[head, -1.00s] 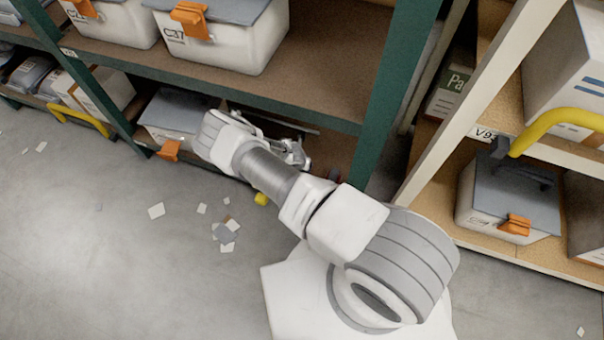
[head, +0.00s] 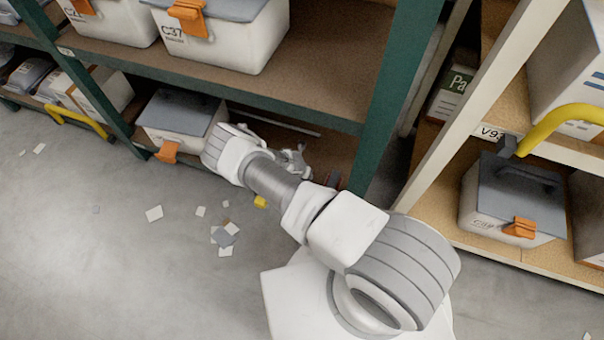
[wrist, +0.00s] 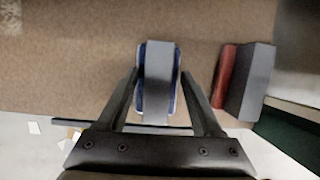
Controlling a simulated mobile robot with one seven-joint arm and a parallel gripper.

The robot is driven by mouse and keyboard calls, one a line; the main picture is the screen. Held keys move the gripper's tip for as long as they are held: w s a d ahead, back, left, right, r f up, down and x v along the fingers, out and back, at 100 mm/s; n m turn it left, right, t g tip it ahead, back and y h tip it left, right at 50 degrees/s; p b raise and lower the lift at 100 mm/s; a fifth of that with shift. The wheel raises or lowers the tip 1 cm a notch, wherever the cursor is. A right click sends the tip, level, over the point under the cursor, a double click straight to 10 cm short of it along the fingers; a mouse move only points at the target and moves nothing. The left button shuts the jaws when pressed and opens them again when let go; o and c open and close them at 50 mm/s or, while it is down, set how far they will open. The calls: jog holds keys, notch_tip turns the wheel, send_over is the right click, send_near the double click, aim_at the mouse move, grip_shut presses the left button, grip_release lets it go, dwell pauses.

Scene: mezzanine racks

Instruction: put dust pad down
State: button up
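The dust pad (wrist: 160,85), blue with a grey band across its middle, is between the two fingers of my gripper (wrist: 160,78) in the wrist view. The fingertips lie against its left and right sides, so my gripper looks shut on it. Brown shelf board lies behind the pad; whether the pad touches the board cannot be told. In the head view my gripper (head: 294,160) is inside the lowest bay of the green rack, partly behind my arm, and the pad cannot be made out there.
A red and grey item (wrist: 245,82) stands on the board to the right of the pad. A grey-lidded bin (head: 180,120) is left of my arm on the low shelf. The green upright (head: 395,95) bounds the bay's right side. Paper scraps (head: 225,236) lie on the floor.

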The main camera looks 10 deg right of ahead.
jog(key=shift+r, duration=0.1)
jog(key=shift+r+p, duration=0.25)
jog(key=shift+p, duration=0.05)
jog(key=p+v, duration=0.4)
jog(key=v, duration=0.7)
jog(key=shift+s+a+r+p, duration=0.2)
jog(key=shift+r+p, duration=0.1)
jog(key=shift+p, duration=0.05)
